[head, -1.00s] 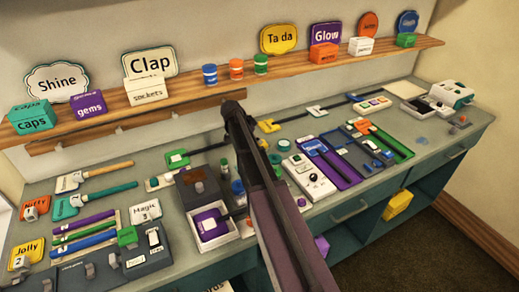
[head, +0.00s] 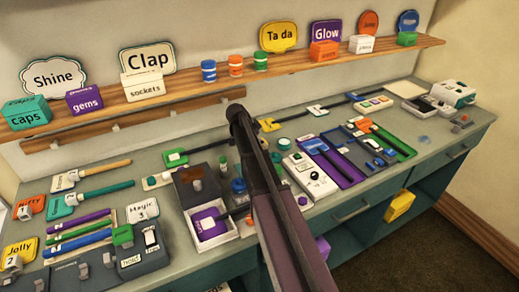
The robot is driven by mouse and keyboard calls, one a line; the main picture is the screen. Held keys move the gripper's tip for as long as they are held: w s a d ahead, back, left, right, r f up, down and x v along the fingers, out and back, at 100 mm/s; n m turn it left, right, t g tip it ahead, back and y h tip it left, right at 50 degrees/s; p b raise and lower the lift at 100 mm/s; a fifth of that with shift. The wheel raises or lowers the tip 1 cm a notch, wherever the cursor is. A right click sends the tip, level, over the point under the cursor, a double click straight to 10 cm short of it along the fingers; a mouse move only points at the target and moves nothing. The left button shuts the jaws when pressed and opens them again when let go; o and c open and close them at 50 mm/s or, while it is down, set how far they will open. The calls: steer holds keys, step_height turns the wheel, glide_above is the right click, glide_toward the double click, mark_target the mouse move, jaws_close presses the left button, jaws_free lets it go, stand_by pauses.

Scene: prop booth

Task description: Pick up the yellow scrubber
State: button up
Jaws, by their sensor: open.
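A small yellow-headed tool (head: 269,125) with a dark handle lies at the back of the counter, just right of the upper end of my dark arm link. It may be the yellow scrubber, but it is too small to be sure. A yellow block-like thing (head: 399,205) also shows in an open bay below the counter, at the right. I cannot tell which is the scrubber. My arm rises through the middle of the view and covers part of the counter. My gripper's fingers do not show.
The wooden shelf (head: 225,86) above the counter carries signs, boxes and several small cups. A white tray (head: 212,226) with a purple item lies left of my arm. A white control box (head: 309,177) and a purple tray (head: 332,163) lie right of it. The counter's right end is less crowded.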

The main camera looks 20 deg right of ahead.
steer(key=shift+b+x, duration=0.5)
steer(key=shift+x, duration=0.4)
steer(key=c, duration=0.8)
